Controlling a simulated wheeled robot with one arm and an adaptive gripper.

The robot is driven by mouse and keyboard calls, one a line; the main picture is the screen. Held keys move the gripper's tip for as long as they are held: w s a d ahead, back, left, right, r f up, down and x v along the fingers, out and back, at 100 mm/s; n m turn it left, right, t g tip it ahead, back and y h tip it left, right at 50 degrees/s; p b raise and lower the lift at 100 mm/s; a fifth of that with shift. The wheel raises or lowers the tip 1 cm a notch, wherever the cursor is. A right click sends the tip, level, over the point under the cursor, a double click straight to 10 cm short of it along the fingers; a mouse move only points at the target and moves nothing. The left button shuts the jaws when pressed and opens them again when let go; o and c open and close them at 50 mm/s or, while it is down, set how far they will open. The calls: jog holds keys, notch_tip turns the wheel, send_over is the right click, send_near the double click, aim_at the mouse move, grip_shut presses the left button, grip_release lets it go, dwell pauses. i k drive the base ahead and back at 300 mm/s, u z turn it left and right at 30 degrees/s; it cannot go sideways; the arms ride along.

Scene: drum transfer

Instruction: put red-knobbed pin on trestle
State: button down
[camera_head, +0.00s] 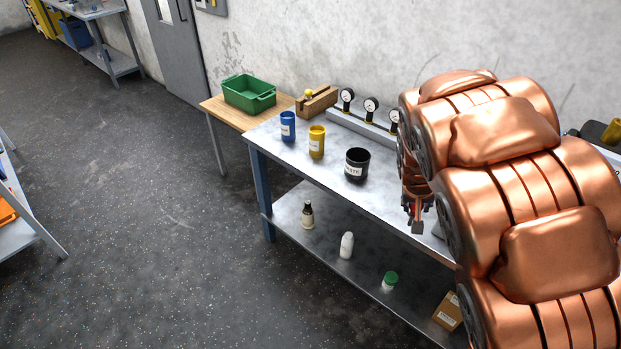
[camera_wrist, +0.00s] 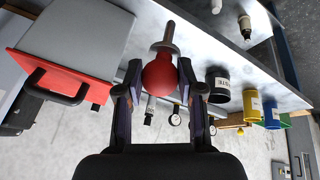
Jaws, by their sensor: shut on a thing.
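The red-knobbed pin shows in the wrist view: a round red knob (camera_wrist: 160,77) with a metal collar and grey shaft pointing away. My gripper (camera_wrist: 160,88) is shut on the knob, with a finger on each side. In the head view my gripper (camera_head: 416,222) hangs beside the steel bench's front edge, partly behind my arm; the pin is hard to make out there. A wooden-topped table (camera_head: 221,109) stands at the bench's far left end, and a notched wooden block (camera_head: 322,103) with a yellow knob sits at the back. I cannot tell which of these is the trestle.
The steel bench (camera_head: 330,195) holds a blue cup (camera_head: 288,127), a yellow cup (camera_head: 317,142), a black cup (camera_head: 357,164) and gauges (camera_head: 371,108). A green crate (camera_head: 249,93) stands on the wooden top. A red-fronted grey box (camera_wrist: 62,62) is near my gripper.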

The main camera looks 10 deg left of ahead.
aim_at(383, 193)
jog(key=u, duration=3.2)
jog(key=k, duration=1.45)
jog(key=z, duration=1.25)
jog(key=i, duration=1)
